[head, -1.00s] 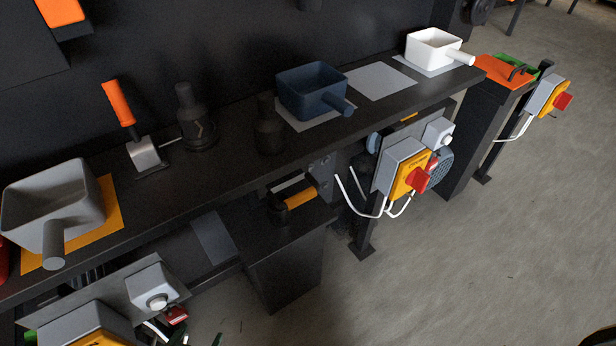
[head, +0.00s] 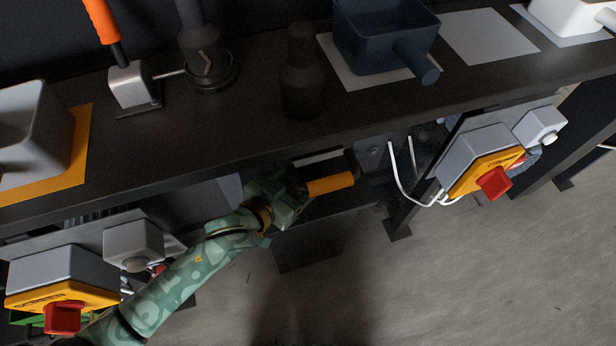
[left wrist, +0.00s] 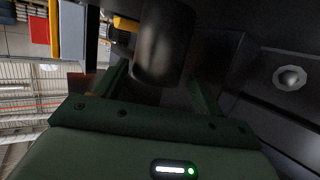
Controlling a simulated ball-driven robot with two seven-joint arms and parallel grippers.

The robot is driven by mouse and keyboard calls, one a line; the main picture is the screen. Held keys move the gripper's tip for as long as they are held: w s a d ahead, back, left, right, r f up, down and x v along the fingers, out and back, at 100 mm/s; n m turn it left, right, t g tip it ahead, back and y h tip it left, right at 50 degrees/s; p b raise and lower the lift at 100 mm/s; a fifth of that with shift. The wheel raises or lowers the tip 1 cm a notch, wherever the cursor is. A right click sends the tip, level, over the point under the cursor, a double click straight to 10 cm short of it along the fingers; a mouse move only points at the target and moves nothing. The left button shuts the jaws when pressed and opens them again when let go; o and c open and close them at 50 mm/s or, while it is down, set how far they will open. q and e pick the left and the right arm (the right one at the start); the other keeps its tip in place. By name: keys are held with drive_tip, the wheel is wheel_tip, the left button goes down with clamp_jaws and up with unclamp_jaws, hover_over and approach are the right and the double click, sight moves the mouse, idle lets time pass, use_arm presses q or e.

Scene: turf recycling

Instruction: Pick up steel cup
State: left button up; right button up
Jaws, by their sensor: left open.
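My left gripper (head: 290,190) is open at the low dark shelf under the long counter, next to a dark object with an orange-yellow handle (head: 330,184). In the left wrist view a dark, rounded cylinder (left wrist: 165,45) stands between or just beyond the spread fingers (left wrist: 158,88); I cannot tell whether they touch it. It looks like the body of the handled object, partly hidden by my gripper in the head view. It may be the steel cup, but the dim light leaves its material unclear. My right gripper is out of view.
The counter (head: 200,140) overhangs my gripper. On it stand a grey square pot (head: 25,130), a dark blue pot (head: 385,35), a white pot (head: 570,15) and dark bottle-like fixtures (head: 302,75). Switch boxes with red knobs (head: 62,318) (head: 494,183) flank the shelf.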

sight(312, 168)
use_arm(q)
drive_tip(key=b+x, duration=0.3)
drive_tip(key=x, duration=0.1)
drive_tip(key=shift+w+d+f, duration=0.1)
drive_tip(key=shift+d+f, duration=0.15)
drive_tip(key=shift+d, duration=0.1)
drive_tip(key=shift+w+d+b, duration=0.2)
drive_tip(key=shift+w+b, duration=0.1)
drive_tip(key=shift+b, duration=0.05)
drive_tip(key=shift+d+r, duration=0.1)
drive_tip(key=shift+r, duration=0.15)
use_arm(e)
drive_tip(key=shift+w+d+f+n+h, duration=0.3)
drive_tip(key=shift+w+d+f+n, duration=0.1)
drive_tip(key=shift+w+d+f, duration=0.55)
use_arm(q)
drive_tip(key=c, duration=0.9)
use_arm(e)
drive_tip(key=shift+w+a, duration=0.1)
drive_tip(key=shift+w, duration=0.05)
use_arm(q)
drive_tip(key=shift+r, duration=0.1)
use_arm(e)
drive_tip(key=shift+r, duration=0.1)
